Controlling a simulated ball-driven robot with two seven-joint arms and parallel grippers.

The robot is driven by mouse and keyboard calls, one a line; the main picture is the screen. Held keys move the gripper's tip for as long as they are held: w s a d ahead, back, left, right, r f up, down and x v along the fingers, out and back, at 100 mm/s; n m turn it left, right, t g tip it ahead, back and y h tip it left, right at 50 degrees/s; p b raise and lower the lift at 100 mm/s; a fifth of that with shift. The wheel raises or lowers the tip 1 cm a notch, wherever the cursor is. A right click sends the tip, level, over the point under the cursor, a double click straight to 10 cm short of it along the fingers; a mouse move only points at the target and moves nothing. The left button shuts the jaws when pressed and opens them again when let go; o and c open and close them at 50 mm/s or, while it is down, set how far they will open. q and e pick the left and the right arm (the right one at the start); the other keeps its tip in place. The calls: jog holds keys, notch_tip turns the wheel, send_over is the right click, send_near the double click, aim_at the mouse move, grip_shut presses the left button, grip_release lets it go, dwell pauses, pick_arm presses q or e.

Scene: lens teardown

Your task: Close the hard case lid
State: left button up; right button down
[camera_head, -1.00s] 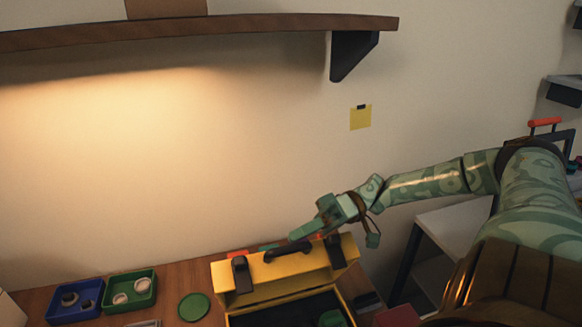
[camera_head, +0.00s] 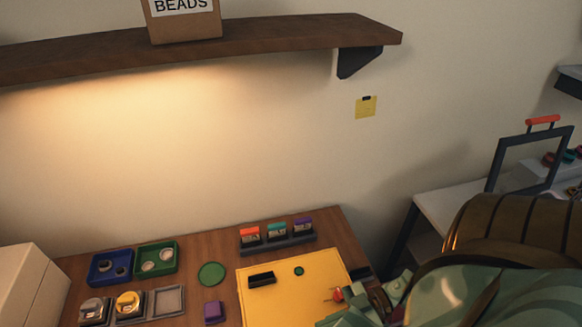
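A black block-like part (camera_head: 262,279) and a small dark green round piece (camera_head: 299,271) show on this face. My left gripper is not in view.
A rack of red, teal and purple-topped items (camera_head: 277,239) stands behind the case. Left of it are a green disc (camera_head: 211,274), a purple block (camera_head: 214,312), a blue tray (camera_head: 104,267) and a green tray (camera_head: 142,261). A wall shelf (camera_head: 270,36) hangs above.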

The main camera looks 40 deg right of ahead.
jog(key=f+b, duration=0.1)
jog(key=f, duration=0.1)
jog(key=s+a+f+n+b, duration=0.1)
jog(key=f, duration=0.1)
jog(key=s+f+n+b, duration=0.1)
jog(key=f, duration=0.1)
jog(key=shift+s+a+f+t, duration=0.15)
jog(key=shift+f+t, duration=0.25)
jog(key=shift+s+f+n+h, duration=0.1)
jog(key=shift+s+n+h, duration=0.05)
jog(key=shift+n+h, duration=0.15)
jog(key=shift+f, duration=0.1)
